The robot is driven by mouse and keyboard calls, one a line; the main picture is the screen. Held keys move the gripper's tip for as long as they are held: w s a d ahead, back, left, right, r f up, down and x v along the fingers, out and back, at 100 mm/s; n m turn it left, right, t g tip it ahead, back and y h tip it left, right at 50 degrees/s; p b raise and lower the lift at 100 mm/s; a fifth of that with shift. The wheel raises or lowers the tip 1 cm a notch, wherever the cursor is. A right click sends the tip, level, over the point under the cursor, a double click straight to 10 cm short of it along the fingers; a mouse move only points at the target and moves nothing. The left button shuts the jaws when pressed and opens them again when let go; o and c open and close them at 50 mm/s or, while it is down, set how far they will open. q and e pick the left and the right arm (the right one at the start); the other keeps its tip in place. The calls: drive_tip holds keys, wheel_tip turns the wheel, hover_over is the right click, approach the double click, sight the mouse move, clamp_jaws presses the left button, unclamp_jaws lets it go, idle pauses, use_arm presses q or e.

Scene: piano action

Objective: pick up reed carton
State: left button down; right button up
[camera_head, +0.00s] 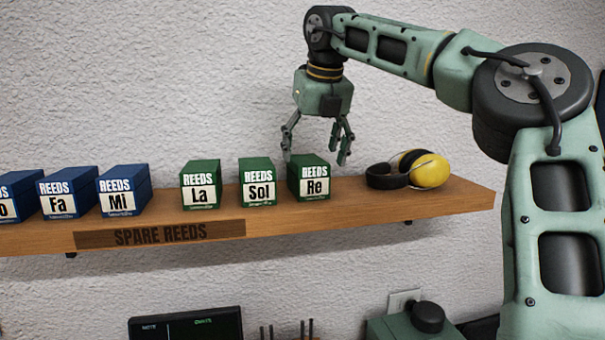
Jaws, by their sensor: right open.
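Several reed cartons stand in a row on a wooden shelf (350,214). Three are green: the La carton (201,184), the Sol carton (257,182) and the Re carton (308,178). Blue ones stand to the left: the Mi carton (124,190), the Fa carton (68,193) and one cut off by the picture's left edge (17,196). My right gripper (315,160) points down with its fingers spread, at the top of the Re carton. One finger shows near each side of that carton; I cannot tell whether they touch it. My left gripper is not in view.
Yellow and black ear defenders (428,170) lie on the shelf to the right of the Re carton. A "SPARE REEDS" label (160,234) is on the shelf's front edge. A textured wall is behind. Below are a dark panel (186,326) and a green device (410,325).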

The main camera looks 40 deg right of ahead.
sight(311, 161)
drive_tip(key=shift+p+x, duration=0.45)
drive_tip(key=shift+x, duration=0.45)
drive_tip(key=shift+p+x, duration=0.4)
drive_tip(key=shift+x, duration=0.45)
drive_tip(key=w+f, duration=0.2)
drive_tip(key=shift+f+p, duration=0.3)
drive_tip(key=shift+s, duration=0.25)
drive_tip(key=shift+s+r, duration=0.1)
drive_tip(key=c, duration=0.5)
drive_tip(key=shift+c, duration=0.8)
drive_tip(key=c, duration=0.4)
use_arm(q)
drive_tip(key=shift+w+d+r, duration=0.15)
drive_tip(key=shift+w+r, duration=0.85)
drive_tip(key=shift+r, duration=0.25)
use_arm(e)
drive_tip(key=c, duration=0.5)
